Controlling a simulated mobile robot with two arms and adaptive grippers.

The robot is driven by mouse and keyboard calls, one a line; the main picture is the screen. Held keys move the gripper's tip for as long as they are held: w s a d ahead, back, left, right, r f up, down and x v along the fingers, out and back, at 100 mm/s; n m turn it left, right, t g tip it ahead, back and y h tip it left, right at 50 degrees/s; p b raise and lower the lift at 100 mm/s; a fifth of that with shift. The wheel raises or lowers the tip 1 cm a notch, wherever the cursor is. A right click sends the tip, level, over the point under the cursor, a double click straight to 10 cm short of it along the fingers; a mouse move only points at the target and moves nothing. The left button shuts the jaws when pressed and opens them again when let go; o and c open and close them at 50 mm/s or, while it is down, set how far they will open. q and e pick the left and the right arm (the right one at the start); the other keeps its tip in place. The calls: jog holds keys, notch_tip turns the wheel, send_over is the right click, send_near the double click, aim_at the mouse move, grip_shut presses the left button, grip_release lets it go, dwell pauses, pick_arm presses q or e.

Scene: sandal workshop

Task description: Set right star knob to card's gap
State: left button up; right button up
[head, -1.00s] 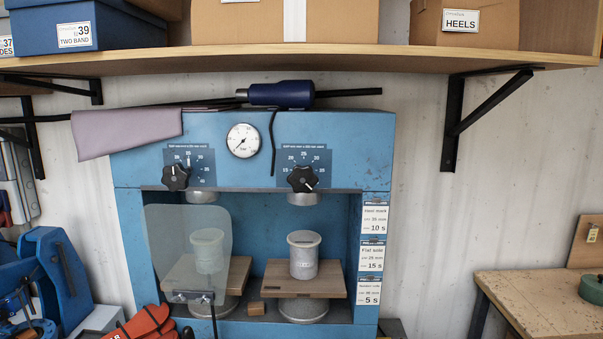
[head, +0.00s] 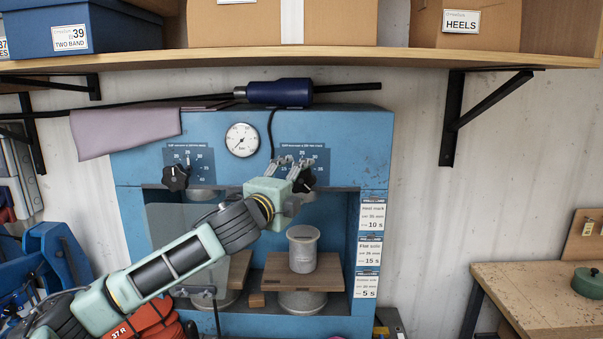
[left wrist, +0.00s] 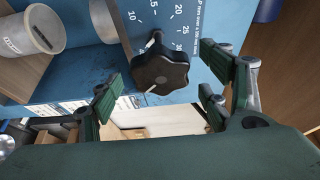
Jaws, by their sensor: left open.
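The right star knob (head: 305,181) is black and sits on the blue press below its dial plate, partly hidden by my gripper. In the left wrist view the star knob (left wrist: 160,71) lies between my open fingers, with a pale mark on its edge and the scale numbers (left wrist: 172,22) beside it. My left gripper (head: 290,168) is open in front of the knob; the fingers look apart from it. Its fingers also show in the left wrist view (left wrist: 160,85). The cards (head: 372,247) hang on the press's right post; their gap values are small. My right gripper is out of view.
The left star knob (head: 175,177) is beside my arm. A pressure gauge (head: 242,139) and a dark blue tool (head: 280,93) are above. A clear guard (head: 170,225) stands below left. A white cylinder (head: 302,249) stands on a wooden board (head: 330,275).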

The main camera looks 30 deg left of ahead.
aim_at(299, 181)
pick_arm(q)
jog(key=shift+w+a+p, duration=0.15)
jog(key=shift+w+p, duration=0.1)
jog(key=shift+w, duration=0.5)
jog(key=shift+w+a+p, duration=0.1)
jog(key=shift+w+p, duration=0.15)
jog(key=shift+w, duration=0.45)
jog(key=shift+f, duration=0.1)
jog(key=c, duration=1.2)
